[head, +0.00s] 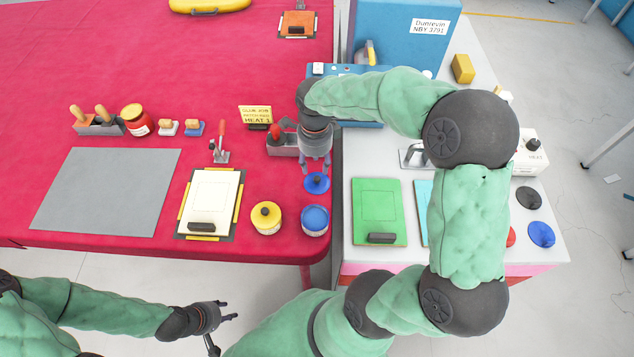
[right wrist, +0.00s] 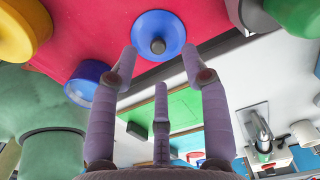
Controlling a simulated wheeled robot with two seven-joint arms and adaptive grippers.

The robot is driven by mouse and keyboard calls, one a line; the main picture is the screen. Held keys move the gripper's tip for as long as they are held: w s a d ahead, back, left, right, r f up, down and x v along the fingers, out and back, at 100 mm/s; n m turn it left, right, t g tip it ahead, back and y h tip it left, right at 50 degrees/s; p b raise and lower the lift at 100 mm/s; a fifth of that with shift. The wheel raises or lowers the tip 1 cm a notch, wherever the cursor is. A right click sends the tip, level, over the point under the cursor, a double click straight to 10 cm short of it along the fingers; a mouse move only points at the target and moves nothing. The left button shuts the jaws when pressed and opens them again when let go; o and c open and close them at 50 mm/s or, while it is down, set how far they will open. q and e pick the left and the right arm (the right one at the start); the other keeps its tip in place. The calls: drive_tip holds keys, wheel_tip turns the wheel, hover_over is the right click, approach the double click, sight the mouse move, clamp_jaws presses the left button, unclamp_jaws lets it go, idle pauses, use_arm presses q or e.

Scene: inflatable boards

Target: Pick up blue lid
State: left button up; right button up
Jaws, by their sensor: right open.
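The blue lid (head: 317,185) is a round disc with a dark knob, lying on the red table near its right edge. It also shows at the top of the right wrist view (right wrist: 143,24). My right gripper (head: 316,169) points down over the lid, fingers spread and empty. A blue tub (head: 315,221) stands just in front of the lid. My left gripper (head: 226,331) is open and empty, off the table's front edge.
A yellow tub (head: 266,217) stands left of the blue tub. The white table (head: 362,265) on the right bears a green board (head: 379,211). A grey sheet (head: 108,190) lies at left.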

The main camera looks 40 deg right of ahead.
sight(317, 178)
drive_tip(key=f+b, duration=0.1)
drive_tip(key=f, duration=0.3)
drive_tip(key=f+b, duration=0.1)
drive_tip(key=shift+s+f+b, duration=0.3)
drive_tip(key=shift+s+f, duration=0.05)
drive_tip(key=shift+f, duration=0.05)
clamp_jaws()
